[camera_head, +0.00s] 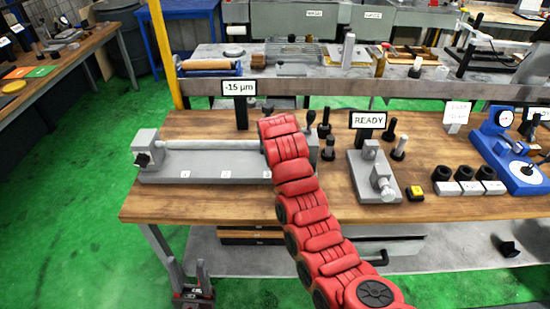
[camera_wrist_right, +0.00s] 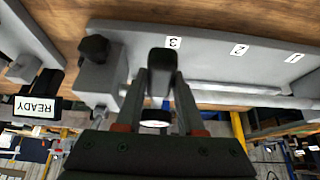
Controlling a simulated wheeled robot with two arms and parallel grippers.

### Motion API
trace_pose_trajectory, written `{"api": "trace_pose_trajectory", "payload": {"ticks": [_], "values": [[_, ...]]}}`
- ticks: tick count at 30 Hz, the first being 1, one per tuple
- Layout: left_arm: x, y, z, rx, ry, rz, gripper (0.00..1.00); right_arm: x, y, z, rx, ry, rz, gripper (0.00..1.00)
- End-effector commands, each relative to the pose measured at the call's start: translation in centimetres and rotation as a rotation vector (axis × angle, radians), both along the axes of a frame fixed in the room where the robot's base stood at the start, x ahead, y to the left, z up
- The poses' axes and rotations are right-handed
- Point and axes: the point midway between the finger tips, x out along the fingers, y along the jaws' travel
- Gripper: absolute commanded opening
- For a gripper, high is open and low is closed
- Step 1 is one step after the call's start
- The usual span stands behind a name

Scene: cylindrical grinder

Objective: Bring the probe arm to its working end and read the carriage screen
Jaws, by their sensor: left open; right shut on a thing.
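A long grey fixture (camera_head: 215,165) with a round bar (camera_head: 215,145) and numbered labels lies on the wooden bench. A screen (camera_head: 239,88) behind it reads "-15 µm". My red right arm covers the fixture's right part and hides the right gripper in the head view. In the right wrist view my right gripper (camera_wrist_right: 160,75) is shut on a black handle (camera_wrist_right: 161,60) near label 3. A pale round piece (camera_wrist_right: 155,118) shows between its fingers. I cannot tell which part is the probe arm. My left gripper (camera_head: 188,272) is open and empty, low beside the bench.
A READY sign (camera_head: 368,120) stands behind a small grey device (camera_head: 374,175) to the right. A blue dial gauge stand (camera_head: 510,150) and several black-topped blocks are farther right. A grey shelf bench (camera_head: 300,80) runs behind.

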Motion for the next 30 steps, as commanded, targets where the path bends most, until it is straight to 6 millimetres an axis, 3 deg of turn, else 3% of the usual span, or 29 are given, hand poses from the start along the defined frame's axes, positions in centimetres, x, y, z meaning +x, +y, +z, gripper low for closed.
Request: {"api": "trace_pose_trajectory", "payload": {"ticks": [5, 6, 10, 22, 26, 30], "values": [[0.0, 0.0, -0.1, 0.000, 0.000, 0.000, 0.50, -0.2, 0.0, -0.5, -0.003, 0.011, 0.001, 0.00], [0.0, 0.0, -0.1, 0.000, 0.000, 0.000, 0.50, -0.2, 0.0, -0.5, -0.003, 0.011, 0.001, 0.45], [0.0, 0.0, 0.0, 0.000, 0.000, 0.000, 0.50, -0.2, 0.0, -0.4, -0.001, 0.008, 0.000, 0.68], [0.0, 0.0, -0.3, 0.000, 0.000, 0.000, 0.50, -0.3, 0.0, 0.3, 0.000, 0.000, 0.000, 0.68], [0.0, 0.0, -1.0, 0.000, 0.000, 0.000, 0.50, -1.1, 0.0, 1.6, 0.000, 0.001, 0.001, 0.68], [0.0, 0.0, -2.2, 0.000, 0.000, 0.000, 0.50, -2.7, 0.1, 4.5, 0.002, -0.004, 0.001, 0.68]]}}
